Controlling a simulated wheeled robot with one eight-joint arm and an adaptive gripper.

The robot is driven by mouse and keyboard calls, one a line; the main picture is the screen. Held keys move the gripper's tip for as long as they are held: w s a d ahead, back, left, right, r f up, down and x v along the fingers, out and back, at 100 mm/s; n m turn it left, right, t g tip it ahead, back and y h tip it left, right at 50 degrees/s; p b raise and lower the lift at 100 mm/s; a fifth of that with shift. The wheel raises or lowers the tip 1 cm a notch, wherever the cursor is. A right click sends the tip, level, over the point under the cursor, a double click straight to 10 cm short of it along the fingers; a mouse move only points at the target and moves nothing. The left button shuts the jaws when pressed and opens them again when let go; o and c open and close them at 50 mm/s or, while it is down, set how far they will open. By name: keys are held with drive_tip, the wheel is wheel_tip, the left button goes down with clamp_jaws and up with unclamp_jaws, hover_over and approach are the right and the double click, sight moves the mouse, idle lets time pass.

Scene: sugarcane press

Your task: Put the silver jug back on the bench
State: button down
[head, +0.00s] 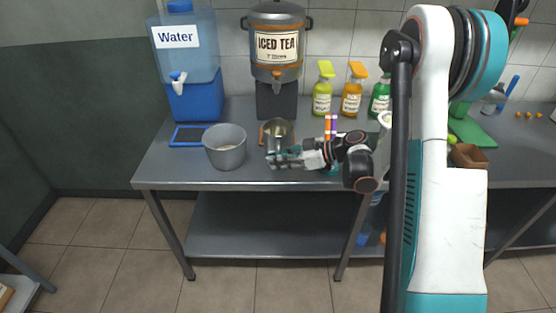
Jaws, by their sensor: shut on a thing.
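The silver jug (278,131) is a small metal jug with an orange-brown handle on its left side. It is upright at the bench, in front of the iced tea dispenser. My gripper (272,158) reaches in from the right and is shut on the jug's lower part, covering some of it. I cannot tell whether the jug's base touches the bench top. The grey metal bench (180,174) runs across the middle of the view.
A grey bucket (225,148) stands just left of the jug. Behind are a blue water dispenser (190,60), the iced tea dispenser (277,45) and several spray bottles (322,93). A blue tray (188,136) lies at left. The bench's front left is clear.

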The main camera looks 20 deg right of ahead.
drive_tip(key=c, duration=1.7)
unclamp_jaws()
drive_tip(key=shift+f, duration=0.1)
drive_tip(key=shift+o, duration=0.2)
drive_tip(key=shift+d+r, duration=0.15)
drive_tip(key=shift+r, duration=0.1)
drive_tip(key=p+v, duration=0.4)
drive_tip(key=v, duration=0.7)
drive_tip(key=shift+s+d, duration=0.25)
drive_tip(key=shift+d, duration=0.05)
